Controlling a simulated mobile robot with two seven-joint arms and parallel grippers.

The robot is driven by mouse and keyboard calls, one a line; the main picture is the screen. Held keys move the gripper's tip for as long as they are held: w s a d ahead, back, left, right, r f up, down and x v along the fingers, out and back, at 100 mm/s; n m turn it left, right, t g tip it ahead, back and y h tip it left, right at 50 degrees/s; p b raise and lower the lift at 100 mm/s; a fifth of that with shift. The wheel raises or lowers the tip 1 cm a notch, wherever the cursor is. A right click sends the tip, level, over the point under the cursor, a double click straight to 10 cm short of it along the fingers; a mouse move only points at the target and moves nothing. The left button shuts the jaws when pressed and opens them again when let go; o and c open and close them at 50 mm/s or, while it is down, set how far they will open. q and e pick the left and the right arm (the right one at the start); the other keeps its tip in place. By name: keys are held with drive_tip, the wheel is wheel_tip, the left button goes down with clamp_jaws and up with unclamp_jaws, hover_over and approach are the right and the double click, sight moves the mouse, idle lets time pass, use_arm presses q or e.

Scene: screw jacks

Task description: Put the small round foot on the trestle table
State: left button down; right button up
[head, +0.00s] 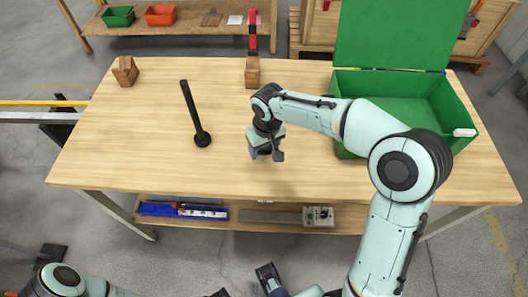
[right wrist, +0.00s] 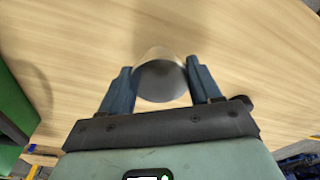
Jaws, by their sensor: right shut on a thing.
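The small round foot (right wrist: 160,82) is a grey, round-faced piece between the two blue fingers of my right gripper (right wrist: 161,88) in the right wrist view. The fingers are shut on its sides. In the head view my right gripper (head: 266,152) points down low over the middle of the trestle table (head: 120,145), a pale wooden top. The foot is mostly hidden there, and I cannot tell whether it touches the wood. Parts of my left arm show at the bottom left edge; the state of its gripper does not show clearly.
A black rod with a round end (head: 195,115) lies left of my gripper. A wooden block (head: 125,71) and a block with a red tool (head: 252,70) stand at the back. An open green case (head: 405,95) fills the right. The front left of the table is clear.

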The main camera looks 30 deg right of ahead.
sight(265, 150)
drive_tip(key=shift+f, duration=1.4)
drive_tip(key=shift+f, duration=0.1)
drive_tip(key=o, duration=1.2)
drive_tip(key=shift+r, duration=0.2)
drive_tip(key=r, duration=0.4)
drive_tip(key=s+r+p, duration=0.1)
drive_tip(key=r, duration=0.6)
drive_tip(key=shift+s+r+p, duration=0.2)
drive_tip(key=shift+r+p, duration=0.1)
drive_tip(key=shift+r, duration=0.1)
